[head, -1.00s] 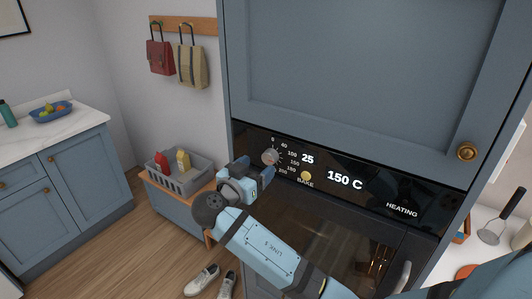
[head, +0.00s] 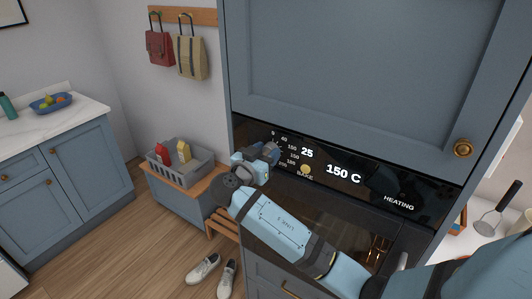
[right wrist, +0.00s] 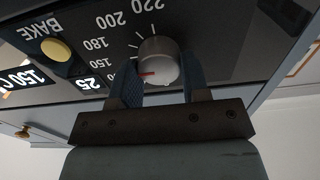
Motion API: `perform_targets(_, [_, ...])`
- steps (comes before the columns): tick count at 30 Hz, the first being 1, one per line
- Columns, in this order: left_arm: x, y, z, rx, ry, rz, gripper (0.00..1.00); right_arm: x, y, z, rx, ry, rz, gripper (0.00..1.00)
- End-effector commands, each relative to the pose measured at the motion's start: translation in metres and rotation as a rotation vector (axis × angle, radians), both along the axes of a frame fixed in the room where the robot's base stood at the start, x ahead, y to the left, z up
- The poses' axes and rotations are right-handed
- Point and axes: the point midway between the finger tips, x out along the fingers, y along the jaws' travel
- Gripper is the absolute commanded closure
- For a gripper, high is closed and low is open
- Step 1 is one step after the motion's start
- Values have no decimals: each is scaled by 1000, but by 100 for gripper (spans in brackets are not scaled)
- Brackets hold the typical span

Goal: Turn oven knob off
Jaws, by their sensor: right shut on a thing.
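The oven's black control panel (head: 415,194) shows "25", "150 C" and "HEATING" in the head view. The silver temperature knob (right wrist: 158,58) shows in the right wrist view, with a red pointer mark and a printed dial of numbers around it. My right gripper (head: 266,153) is at the panel's left end; in the right wrist view its blue fingers (right wrist: 160,82) stand on both sides of the knob, shut on it. In the head view the gripper hides most of the knob. My left gripper is not in view.
A yellow BAKE button (head: 305,169) sits right of the knob. A blue cabinet door (head: 360,75) is above the panel, and the dark oven door (head: 330,225) below. A grey crate (head: 190,172) stands on a bench at left. Shoes (head: 203,268) lie on the floor.

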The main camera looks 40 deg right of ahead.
Motion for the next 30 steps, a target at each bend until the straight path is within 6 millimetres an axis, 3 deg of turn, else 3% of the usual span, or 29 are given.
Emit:
perform_targets(11, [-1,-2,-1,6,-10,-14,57,0,0,-2,-37,91,-1,81])
perform_targets(30, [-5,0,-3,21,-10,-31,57,2,1,-1,-253,618,0,81])
